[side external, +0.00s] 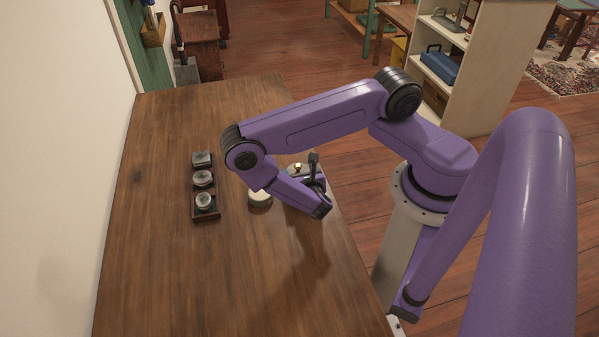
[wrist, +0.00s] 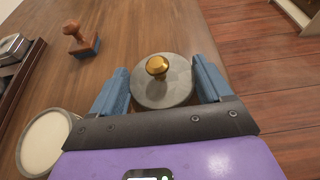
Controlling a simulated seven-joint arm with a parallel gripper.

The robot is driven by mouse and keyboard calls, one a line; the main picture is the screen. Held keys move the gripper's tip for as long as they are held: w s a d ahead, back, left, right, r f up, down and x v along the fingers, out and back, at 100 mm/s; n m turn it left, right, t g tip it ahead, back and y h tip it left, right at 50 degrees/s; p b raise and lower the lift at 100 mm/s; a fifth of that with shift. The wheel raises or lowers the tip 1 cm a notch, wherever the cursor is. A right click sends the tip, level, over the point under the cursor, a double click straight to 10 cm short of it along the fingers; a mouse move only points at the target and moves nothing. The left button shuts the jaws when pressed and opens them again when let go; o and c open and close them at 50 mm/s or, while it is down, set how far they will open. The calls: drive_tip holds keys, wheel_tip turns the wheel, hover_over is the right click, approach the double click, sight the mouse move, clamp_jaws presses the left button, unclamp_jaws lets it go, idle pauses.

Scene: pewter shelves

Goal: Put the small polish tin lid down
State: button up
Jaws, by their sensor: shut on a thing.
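The small polish tin lid (wrist: 150,93) is a flat grey disc with a gold knob on top. In the wrist view it lies between the two blue fingers of my gripper (wrist: 161,80), which are shut on its sides. The lid's gold knob also shows in the side view (side external: 298,167), near the table's right edge and partly behind my arm. Whether the lid touches the table or hangs just above it, I cannot tell. A round container with a cream top (wrist: 44,143) stands to the left of my gripper, apart from the lid; it also shows in the side view (side external: 260,198).
A wooden-handled stamp (wrist: 82,42) stands on the table beyond the lid to the left. A dark tray (side external: 206,215) with three small tins is farther left. The wooden table (side external: 200,280) is bare in front, and its right edge drops to the floor close beside my gripper.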

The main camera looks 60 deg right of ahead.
drive_tip(key=o, duration=1)
drive_tip(key=shift+f, duration=0.45)
drive_tip(key=shift+r, duration=0.1)
